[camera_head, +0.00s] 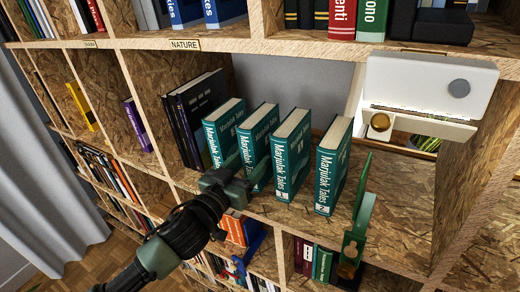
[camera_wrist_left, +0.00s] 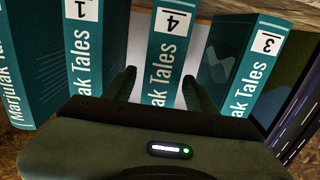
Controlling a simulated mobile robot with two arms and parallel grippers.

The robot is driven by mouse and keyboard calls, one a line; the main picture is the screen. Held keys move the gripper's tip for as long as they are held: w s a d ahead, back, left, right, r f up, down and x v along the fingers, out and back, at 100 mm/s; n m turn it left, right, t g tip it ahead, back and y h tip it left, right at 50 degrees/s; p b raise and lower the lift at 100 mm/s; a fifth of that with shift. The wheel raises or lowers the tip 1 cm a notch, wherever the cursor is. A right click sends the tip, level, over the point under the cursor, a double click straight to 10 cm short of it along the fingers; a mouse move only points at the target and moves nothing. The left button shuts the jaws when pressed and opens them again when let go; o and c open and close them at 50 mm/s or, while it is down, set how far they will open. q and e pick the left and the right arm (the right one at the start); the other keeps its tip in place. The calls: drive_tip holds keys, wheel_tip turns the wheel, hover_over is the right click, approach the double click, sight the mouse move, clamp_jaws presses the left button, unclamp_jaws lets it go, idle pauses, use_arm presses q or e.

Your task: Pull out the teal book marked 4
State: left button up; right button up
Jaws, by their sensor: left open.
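The teal book marked 4 (camera_head: 258,128) stands upright on the middle shelf, second from the left in a spaced row of teal "Marjulak Tales" books. Its spine and label also show in the left wrist view (camera_wrist_left: 168,45), where the picture is upside down. My left gripper (camera_head: 242,170) is in front of the lower spine and hides part of it. In the left wrist view my left gripper (camera_wrist_left: 160,86) is open, one finger on each side of book 4. Contact with the book cannot be told. My right gripper is not in view.
Teal book 3 (camera_head: 224,128) stands left of book 4, book 1 (camera_head: 293,150) and book 2 (camera_head: 333,165) to the right. Dark books (camera_head: 195,105) lean at far left. A green bookend-like object (camera_head: 358,225) stands at the shelf's right front, near a white box (camera_head: 430,85).

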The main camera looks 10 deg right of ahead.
use_arm(q)
drive_tip(key=c, duration=1.1)
drive_tip(key=shift+r, duration=0.2)
clamp_jaws()
drive_tip(key=shift+p+v, duration=0.5)
drive_tip(key=shift+v, duration=1.1)
drive_tip(key=shift+f, duration=0.1)
drive_tip(key=o, duration=1.2)
unclamp_jaws()
drive_tip(key=shift+f, duration=0.25)
drive_tip(key=shift+c, duration=0.5)
